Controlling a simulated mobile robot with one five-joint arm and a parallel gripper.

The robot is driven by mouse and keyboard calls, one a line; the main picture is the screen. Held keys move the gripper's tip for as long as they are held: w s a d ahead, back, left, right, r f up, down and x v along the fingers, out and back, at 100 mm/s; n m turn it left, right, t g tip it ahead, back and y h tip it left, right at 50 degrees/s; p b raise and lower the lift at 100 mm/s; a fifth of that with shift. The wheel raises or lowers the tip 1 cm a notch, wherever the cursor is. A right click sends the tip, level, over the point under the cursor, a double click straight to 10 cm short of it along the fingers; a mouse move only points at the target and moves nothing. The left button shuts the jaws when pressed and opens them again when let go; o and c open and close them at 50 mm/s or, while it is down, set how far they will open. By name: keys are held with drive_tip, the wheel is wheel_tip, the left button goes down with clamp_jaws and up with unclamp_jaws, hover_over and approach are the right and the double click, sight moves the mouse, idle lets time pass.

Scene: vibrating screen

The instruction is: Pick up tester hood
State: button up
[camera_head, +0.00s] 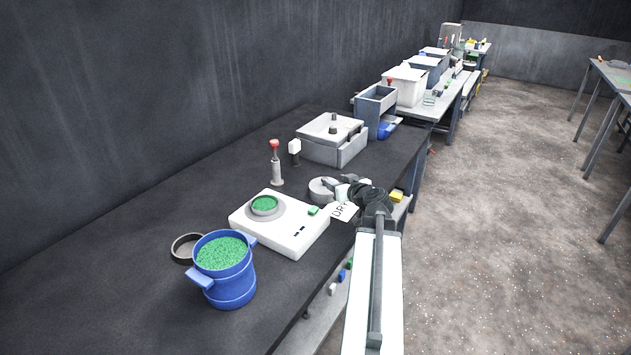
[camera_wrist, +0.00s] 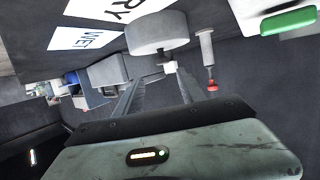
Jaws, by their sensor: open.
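A grey, round, drum-shaped piece, which looks like the tester hood (camera_head: 320,188), sits on the dark bench just left of my gripper. In the wrist view the hood (camera_wrist: 157,30) is a wide grey cylinder with a small pale knob (camera_wrist: 170,67) on the side facing me. My gripper (camera_head: 346,190) is low over the bench edge. In the wrist view its two fingers (camera_wrist: 158,78) are apart, and the knob shows near the fingertips. I cannot tell whether it lies between them. Nothing is held. My arm hides part of the bench around the hood.
A white scale (camera_head: 295,240) with a green-filled dish stands left of the hood. A red-tipped tool (camera_head: 276,163) and a grey box (camera_head: 345,152) stand behind. A DRY card (camera_head: 344,211) lies beside my gripper. A blue pot (camera_head: 232,288) of green granules is at front.

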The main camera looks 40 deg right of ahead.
sight(319, 193)
drive_tip(key=shift+w, duration=0.25)
drive_tip(key=shift+b+x, duration=0.5)
drive_tip(key=shift+x, duration=0.9)
drive_tip(key=shift+w+f+b, duration=0.25)
drive_tip(key=shift+f+b, duration=0.05)
drive_tip(key=shift+b, duration=0.05)
drive_tip(key=x, duration=0.1)
drive_tip(key=b+x, duration=0.1)
drive_tip(key=x, duration=0.2)
drive_tip(key=shift+w+a+f+b, duration=0.15)
drive_tip(key=shift+w+f+b, duration=0.05)
drive_tip(key=shift+f+b, duration=0.15)
drive_tip(key=shift+s+r, duration=0.1)
drive_tip(key=shift+c, duration=0.7)
clamp_jaws()
